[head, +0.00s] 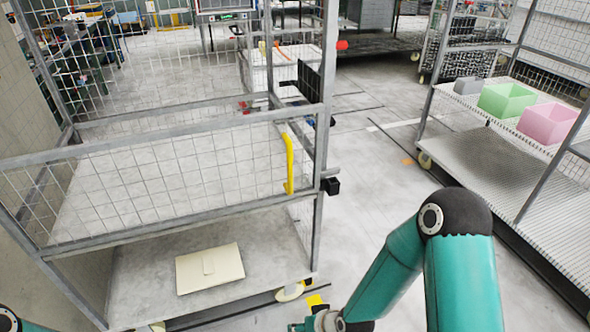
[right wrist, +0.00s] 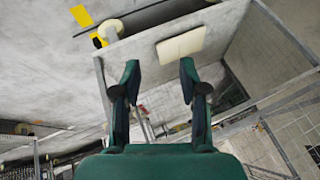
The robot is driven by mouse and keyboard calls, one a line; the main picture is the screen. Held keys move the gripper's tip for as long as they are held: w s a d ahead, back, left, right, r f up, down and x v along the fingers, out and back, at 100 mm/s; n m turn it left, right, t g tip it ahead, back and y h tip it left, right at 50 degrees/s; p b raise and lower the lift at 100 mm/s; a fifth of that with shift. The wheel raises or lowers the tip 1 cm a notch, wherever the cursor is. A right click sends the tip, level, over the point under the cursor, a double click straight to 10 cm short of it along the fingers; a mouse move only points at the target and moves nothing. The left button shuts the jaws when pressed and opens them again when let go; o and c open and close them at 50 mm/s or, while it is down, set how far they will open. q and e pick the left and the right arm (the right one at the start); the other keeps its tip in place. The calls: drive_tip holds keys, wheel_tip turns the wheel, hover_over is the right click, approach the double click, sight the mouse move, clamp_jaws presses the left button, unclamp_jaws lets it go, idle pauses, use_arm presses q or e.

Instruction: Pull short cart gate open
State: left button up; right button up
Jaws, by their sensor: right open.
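The cart (head: 318,235) is a grey metal mesh cage on the left of the head view. Its short gate (head: 180,135) is a low mesh panel across the near side and looks closed. A yellow handle (head: 289,165) stands upright near the gate's right end, with a black block (head: 330,186) on the post beside it. My right gripper (right wrist: 158,72) is open and empty in the right wrist view. In the head view it is mostly cut off at the bottom edge, below and apart from the handle. My left gripper is out of view.
A flat cream box (head: 210,268) lies on the cart's lower shelf and also shows in the right wrist view (right wrist: 181,45). Another cart (head: 440,135) at right holds green (head: 507,99) and pink (head: 547,122) bins. Clear floor lies between the carts.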

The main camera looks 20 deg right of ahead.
drive_tip(key=w+d+r+n+t+b, duration=0.1)
drive_tip(key=w+d+r+t+b, duration=0.1)
drive_tip(key=w+d+r+t, duration=0.3)
drive_tip(key=w+d+r+t+b, duration=0.1)
drive_tip(key=w+r+b, duration=0.2)
drive_tip(key=w, duration=0.4)
drive_tip(key=n+t+b, duration=0.3)
drive_tip(key=t+b, duration=0.1)
drive_tip(key=t, duration=0.2)
approach(292, 163)
use_arm(q)
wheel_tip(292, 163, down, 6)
drive_tip(key=p, duration=0.4)
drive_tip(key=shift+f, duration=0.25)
use_arm(e)
drive_tip(key=x, duration=1.1)
drive_tip(key=shift+a, duration=0.1)
clamp_jaws()
